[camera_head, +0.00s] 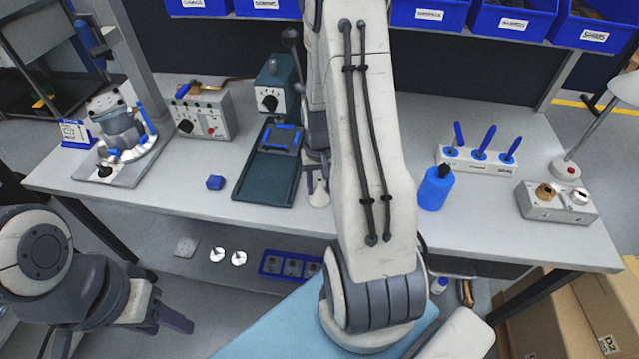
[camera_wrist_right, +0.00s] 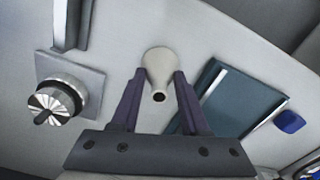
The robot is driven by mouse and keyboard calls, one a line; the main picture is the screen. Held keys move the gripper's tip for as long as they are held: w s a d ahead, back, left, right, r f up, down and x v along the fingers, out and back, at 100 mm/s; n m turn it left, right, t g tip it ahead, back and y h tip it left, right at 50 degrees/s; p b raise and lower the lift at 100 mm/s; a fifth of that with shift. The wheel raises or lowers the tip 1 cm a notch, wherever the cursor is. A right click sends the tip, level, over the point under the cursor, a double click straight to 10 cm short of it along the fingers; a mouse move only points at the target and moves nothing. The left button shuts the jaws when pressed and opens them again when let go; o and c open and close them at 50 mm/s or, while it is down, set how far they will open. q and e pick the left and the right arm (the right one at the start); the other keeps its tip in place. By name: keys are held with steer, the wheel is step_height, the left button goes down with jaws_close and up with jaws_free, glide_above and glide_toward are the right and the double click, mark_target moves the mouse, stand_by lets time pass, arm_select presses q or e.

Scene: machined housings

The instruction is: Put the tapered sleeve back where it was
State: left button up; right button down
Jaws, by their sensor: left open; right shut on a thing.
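The tapered sleeve (camera_wrist_right: 158,68) is pale cream, with a flared end and a narrower end that shows a dark hole. My right gripper (camera_wrist_right: 160,82) is shut on it, one purple finger on each side. In the head view, the sleeve (camera_head: 319,196) hangs below my right gripper (camera_head: 317,172), right of the teal tray. Whether it touches the bench is unclear. My right arm hides part of the bench behind it. My left gripper (camera_head: 168,322) is open and empty, low at the left, in front of the bench.
A blue bottle (camera_head: 435,188) and a blue-handled tool rack (camera_head: 478,162) stand at right. A round knurled part (camera_wrist_right: 60,100) sits on a plate. Blue bins line the back.

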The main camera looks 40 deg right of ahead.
steer(key=shift+f, duration=0.2)
steer(key=shift+c, duration=1.9)
jaws_free()
steer(key=shift+r, duration=0.1)
